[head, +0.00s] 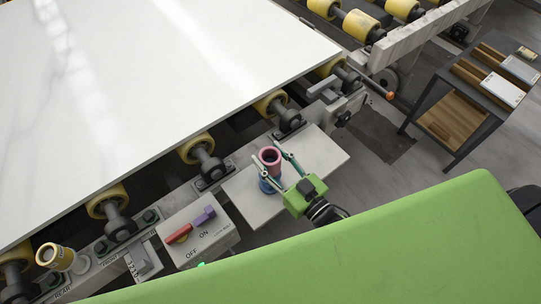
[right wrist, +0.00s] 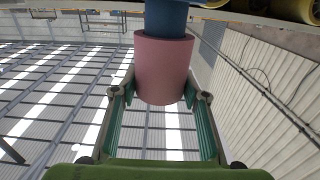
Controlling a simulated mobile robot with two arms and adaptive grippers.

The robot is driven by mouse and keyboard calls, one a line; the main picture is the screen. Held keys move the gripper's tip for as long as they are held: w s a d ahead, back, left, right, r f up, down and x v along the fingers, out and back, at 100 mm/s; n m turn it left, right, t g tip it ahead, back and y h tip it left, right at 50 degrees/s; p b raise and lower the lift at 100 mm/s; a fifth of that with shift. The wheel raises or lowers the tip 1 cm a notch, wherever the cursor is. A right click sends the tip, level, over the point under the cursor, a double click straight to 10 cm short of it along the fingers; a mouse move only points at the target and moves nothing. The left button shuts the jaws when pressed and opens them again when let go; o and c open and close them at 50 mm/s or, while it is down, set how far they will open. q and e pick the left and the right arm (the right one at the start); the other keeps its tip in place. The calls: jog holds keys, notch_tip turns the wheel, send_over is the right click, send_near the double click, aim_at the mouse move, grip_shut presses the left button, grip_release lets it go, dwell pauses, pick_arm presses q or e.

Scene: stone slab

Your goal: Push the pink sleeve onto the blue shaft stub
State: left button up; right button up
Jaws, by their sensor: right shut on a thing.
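The pink sleeve (head: 270,157) is a short open tube, upright above the small grey plate. The blue shaft stub (head: 266,185) stands on that plate directly under it. My right gripper (head: 273,160) is shut on the sleeve, with one finger on each side. In the right wrist view the pink sleeve (right wrist: 164,70) sits between the finger pads of the gripper (right wrist: 157,95). The blue stub (right wrist: 166,17) meets the sleeve's end and lines up with it. How far the stub reaches inside is hidden. My left gripper is not in view.
The grey plate (head: 240,193) juts from the conveyor frame. A switch box (head: 197,238) with a red and a purple handle stands to its left. The white slab (head: 150,90) lies on yellow rollers behind. A dark side table (head: 478,85) stands at right.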

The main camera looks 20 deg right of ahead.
jog(key=shift+f+b, duration=1)
jog(key=shift+f, duration=0.4)
jog(key=o, duration=1.2)
jog(key=shift+r, duration=0.1)
jog(key=shift+o, duration=0.2)
jog(key=v, duration=1.2)
